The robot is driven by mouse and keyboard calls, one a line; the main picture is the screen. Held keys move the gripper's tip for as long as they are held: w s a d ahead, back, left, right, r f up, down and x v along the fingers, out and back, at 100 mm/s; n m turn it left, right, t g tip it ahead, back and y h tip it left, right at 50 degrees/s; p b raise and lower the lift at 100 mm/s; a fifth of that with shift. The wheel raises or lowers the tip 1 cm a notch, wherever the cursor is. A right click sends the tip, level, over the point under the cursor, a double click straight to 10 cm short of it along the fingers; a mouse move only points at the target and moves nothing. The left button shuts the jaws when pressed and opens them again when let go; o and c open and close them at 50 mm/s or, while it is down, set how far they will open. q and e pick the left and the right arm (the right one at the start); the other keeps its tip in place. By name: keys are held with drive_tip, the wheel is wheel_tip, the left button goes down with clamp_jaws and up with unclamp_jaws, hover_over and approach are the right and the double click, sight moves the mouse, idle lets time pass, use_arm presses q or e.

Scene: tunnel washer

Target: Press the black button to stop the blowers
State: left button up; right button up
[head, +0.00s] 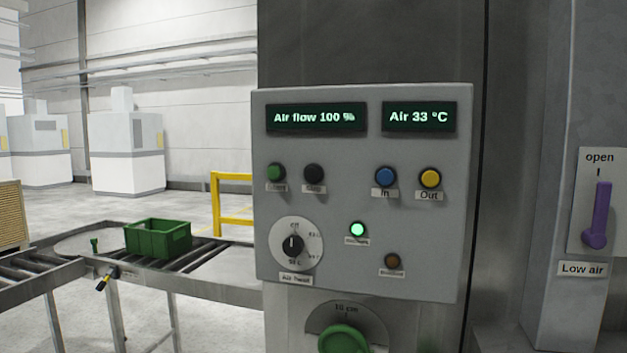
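The black button (314,172) sits on the grey control panel (330,265), in the upper left row, just right of a green button (276,173). The label under the black button is small and looks like "Stop". The air flow display (317,117) above it reads "Air flow 100 %". A lamp (357,230) lower on the panel glows green. Neither of my grippers shows in the head view.
The panel also carries a blue button (384,177), a yellow button (430,178), a rotary knob (292,246) and an unlit brown lamp (392,261). A green knob (342,340) is below. A purple lever (597,215) is at right. A green crate (158,239) stands on rollers at left.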

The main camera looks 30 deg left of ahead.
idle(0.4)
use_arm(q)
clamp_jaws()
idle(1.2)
